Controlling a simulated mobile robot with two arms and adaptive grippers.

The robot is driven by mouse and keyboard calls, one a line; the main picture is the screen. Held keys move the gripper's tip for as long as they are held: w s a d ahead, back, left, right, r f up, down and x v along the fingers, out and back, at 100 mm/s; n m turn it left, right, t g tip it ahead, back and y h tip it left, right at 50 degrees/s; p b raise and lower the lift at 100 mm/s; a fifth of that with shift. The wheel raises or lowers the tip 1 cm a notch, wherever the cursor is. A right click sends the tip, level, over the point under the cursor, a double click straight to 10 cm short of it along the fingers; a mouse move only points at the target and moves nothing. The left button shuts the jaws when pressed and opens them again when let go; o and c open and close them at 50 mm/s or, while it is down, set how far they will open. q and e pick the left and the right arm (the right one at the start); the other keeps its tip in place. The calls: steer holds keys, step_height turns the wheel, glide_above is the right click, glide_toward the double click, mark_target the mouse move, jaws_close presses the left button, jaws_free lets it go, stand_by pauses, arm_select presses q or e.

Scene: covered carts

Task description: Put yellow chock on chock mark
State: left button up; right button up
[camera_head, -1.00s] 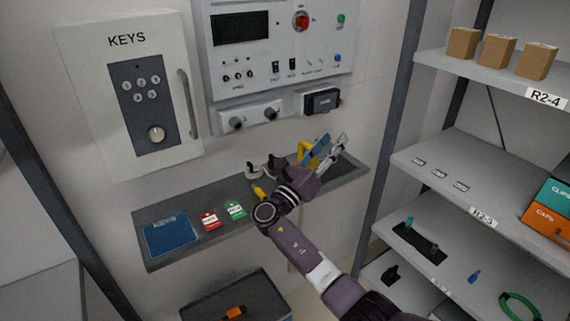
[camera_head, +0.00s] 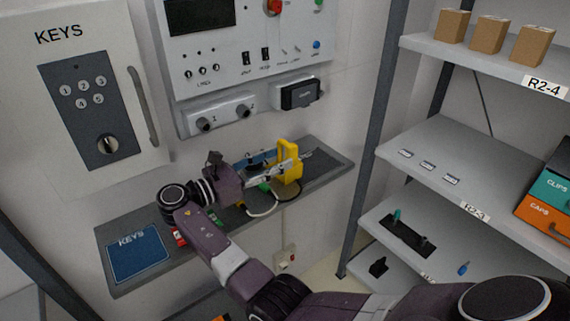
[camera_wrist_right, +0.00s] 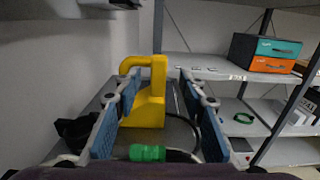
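The yellow chock (camera_head: 291,172) stands upright on the grey wall shelf (camera_head: 125,279), toward its right end. In the right wrist view the chock (camera_wrist_right: 150,108) has a curved handle on top and shows between my blue-padded fingers. My right gripper (camera_head: 281,163) is open, reaching along the shelf to the right. In the right wrist view its fingertips (camera_wrist_right: 160,78) are apart, and the left finger overlaps the chock's edge; contact cannot be told. I cannot make out a chock mark for certain. My left gripper is not in view.
A green item (camera_wrist_right: 147,153) and a dark cable lie by the fingers. A blue KEYS mat (camera_head: 139,254) is at the shelf's left. The control panel (camera_head: 245,60) and key cabinet (camera_head: 95,90) are above. A rack (camera_head: 450,165) stands at right.

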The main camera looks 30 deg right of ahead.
mark_target(287, 153)
steer(key=shift+d+r, duration=0.1)
steer(key=shift+d, duration=0.3)
steer(key=d, duration=0.1)
steer(key=d+p, duration=0.1)
steer(key=d, duration=0.1)
steer(key=shift+w+d+p, duration=0.3)
steer(key=shift+d, duration=0.5)
steer(key=shift+a, duration=0.1)
steer(key=shift+c, duration=0.6)
steer(key=shift+c, duration=1.4)
jaws_close()
